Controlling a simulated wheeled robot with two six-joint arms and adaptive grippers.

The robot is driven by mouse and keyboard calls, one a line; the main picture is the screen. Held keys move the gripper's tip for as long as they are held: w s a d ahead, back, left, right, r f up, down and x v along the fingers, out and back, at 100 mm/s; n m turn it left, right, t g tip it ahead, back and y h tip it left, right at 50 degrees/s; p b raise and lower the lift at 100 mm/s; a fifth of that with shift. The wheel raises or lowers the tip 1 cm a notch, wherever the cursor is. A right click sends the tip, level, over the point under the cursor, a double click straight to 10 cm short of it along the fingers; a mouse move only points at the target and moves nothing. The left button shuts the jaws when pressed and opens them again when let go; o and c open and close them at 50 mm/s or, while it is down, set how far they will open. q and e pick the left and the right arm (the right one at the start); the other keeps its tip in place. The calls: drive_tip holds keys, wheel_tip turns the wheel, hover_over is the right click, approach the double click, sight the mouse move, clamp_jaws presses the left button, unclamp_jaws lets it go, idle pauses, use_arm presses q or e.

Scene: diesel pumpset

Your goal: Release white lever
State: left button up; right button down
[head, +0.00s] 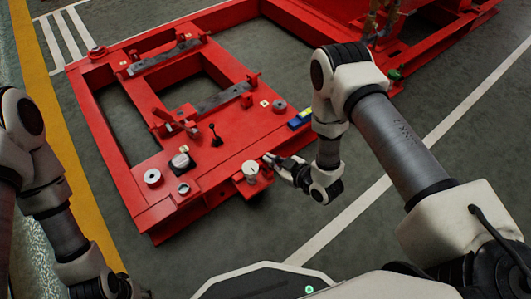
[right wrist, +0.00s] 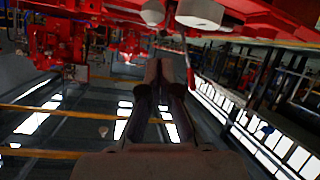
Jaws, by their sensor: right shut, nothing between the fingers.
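A white round-topped piece (head: 250,169), which looks like the white lever, stands at the front edge of the red frame (head: 225,172) in the head view. My right gripper (head: 269,160) is just right of it, with its fingertips close to it. I cannot tell whether they touch. In the right wrist view the gripper's fingers (right wrist: 164,65) are together with nothing between them. A white rounded part (right wrist: 200,13) shows above the fingertips there, apart from them. My left gripper (head: 138,292) is only partly in view at the bottom left, away from the frame.
The red frame also carries a small black-knobbed lever (head: 215,135), a white-and-dark block (head: 181,161), a round white-topped fitting (head: 153,177) and a blue-and-yellow block (head: 300,119). Grey floor with white lines lies clear in front. More red structure stands behind at the right.

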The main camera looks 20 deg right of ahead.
drive_tip(key=s+d+p, duration=0.1)
drive_tip(key=s+d, duration=0.1)
drive_tip(key=s, duration=0.3)
drive_tip(key=shift+s+d+r+p, duration=0.25)
drive_tip(key=shift+d+p, duration=0.1)
drive_tip(key=shift+p, duration=0.05)
